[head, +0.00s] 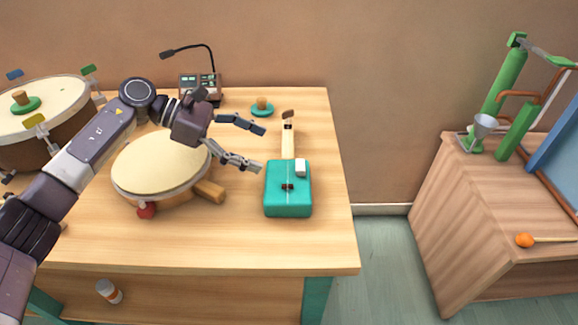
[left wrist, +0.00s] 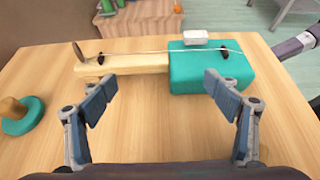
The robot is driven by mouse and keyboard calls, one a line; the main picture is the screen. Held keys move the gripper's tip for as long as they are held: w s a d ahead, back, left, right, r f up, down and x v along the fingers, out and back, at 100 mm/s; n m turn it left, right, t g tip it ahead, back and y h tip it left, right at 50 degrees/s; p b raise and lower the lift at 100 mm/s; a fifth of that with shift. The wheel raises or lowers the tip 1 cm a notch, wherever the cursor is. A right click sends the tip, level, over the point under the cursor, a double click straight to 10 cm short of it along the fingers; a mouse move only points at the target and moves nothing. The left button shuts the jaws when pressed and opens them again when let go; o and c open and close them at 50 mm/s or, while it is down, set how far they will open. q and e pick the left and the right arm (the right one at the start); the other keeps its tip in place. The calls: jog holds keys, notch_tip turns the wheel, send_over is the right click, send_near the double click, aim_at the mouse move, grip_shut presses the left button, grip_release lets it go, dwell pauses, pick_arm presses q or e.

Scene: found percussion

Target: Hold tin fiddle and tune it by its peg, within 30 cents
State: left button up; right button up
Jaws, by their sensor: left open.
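The tin fiddle has a teal box body (head: 287,204) and a pale wooden neck (head: 288,143). It lies on the table with its neck pointing to the back. A brown peg (head: 288,115) stands at the neck's end; it also shows in the left wrist view (left wrist: 79,52). A small white block (head: 300,168) sits on the body's edge. My left gripper (head: 262,148) is open and empty, just left of the fiddle. In the left wrist view its fingers (left wrist: 165,90) are spread before the neck and body, apart from them. My right gripper is not seen.
A frame drum (head: 160,165) with a wooden handle lies left of the fiddle. A teal disc with a knob (head: 262,108) and a device with a gooseneck (head: 200,87) stand behind. The wooden table (head: 235,245) is clear in front.

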aim_at(283, 154)
pick_arm(q)
jog(key=x, duration=0.2)
jog(key=shift+d+f, duration=0.1)
jog(key=shift+d, duration=0.3)
jog(key=b+x, duration=0.1)
jog(key=x, duration=0.2)
jog(key=shift+d+f, duration=0.1)
jog(key=shift+f, duration=0.2)
jog(key=shift+d+b, duration=0.4)
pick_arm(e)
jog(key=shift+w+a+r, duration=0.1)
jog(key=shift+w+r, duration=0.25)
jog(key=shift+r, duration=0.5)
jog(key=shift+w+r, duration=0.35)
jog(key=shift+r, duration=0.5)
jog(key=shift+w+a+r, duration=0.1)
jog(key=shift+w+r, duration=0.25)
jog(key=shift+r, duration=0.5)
pick_arm(q)
jog(key=shift+c, duration=0.2)
grip_shut()
jog(key=c, duration=0.6)
grip_release()
jog(key=shift+c, duration=0.4)
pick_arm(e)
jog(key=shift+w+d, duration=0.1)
